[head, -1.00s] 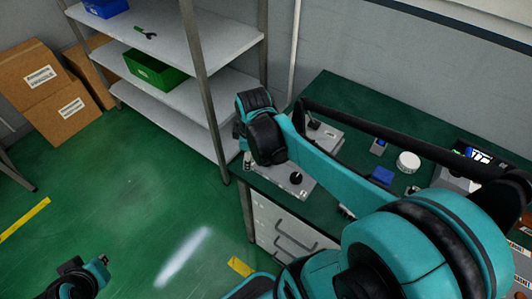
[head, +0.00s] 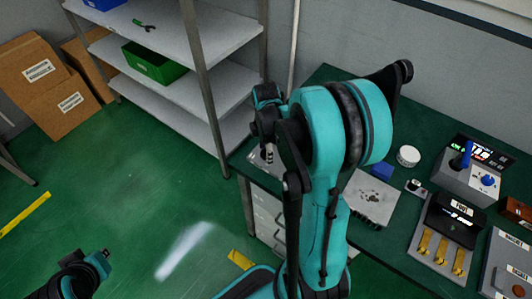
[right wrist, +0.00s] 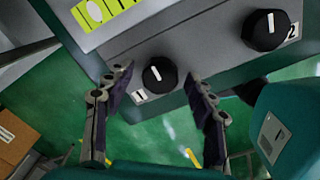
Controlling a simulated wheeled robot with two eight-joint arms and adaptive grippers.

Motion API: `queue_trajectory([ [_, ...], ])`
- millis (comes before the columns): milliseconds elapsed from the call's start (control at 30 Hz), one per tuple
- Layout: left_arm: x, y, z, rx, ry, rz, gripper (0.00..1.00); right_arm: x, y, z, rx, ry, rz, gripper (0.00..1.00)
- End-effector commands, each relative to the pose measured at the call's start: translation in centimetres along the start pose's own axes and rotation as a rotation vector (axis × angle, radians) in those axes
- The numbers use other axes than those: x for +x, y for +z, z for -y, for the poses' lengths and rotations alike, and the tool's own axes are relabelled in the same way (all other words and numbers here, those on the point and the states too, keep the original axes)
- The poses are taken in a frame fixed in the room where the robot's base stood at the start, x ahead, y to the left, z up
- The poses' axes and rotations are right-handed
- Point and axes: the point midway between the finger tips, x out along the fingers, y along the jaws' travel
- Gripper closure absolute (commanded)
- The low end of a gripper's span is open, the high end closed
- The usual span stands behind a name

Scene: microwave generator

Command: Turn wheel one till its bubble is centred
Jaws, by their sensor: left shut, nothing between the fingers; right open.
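Wheel one (right wrist: 158,74) is a black round knob with a white pointer line, on the edge of a grey device (right wrist: 195,40), beside a label "1". My right gripper (right wrist: 158,82) is open, its fingers on either side of wheel one; whether they touch it is unclear. A yellow-green level vial (right wrist: 105,8) is cut by the top edge of the right wrist view; its bubble's position cannot be told. Wheel two (right wrist: 265,30) sits to the right by label "2". In the head view my right arm hides most of the device. My left gripper (head: 96,262) is shut and empty, low at left.
The green bench (head: 395,240) also holds a white round tub (head: 408,156), a blue block (head: 382,171), a grey plate (head: 372,198) and instruments at right. A shelf unit (head: 185,90) stands close left of the bench. Floor at left is open.

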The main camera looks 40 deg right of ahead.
Motion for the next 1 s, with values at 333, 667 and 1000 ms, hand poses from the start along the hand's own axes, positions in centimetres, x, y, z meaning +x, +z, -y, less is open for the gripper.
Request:
queue_trajectory([
  [333, 0.02, 0.00, 0.00, 0.000, 0.000, 0.000, 1.00, 0.17, -0.01, -0.01, 0.000, 0.000, 0.000, 0.60],
  [667, 0.02, 0.01, 0.00, 0.000, 0.000, 0.000, 1.00, 0.17, -0.01, -0.01, 0.004, 0.000, 0.000, 0.94],
  [1000, 0.04, 0.02, 0.00, 0.000, 0.000, 0.000, 1.00, 0.17, -0.01, -0.02, 0.119, 0.000, 0.000, 0.94],
])
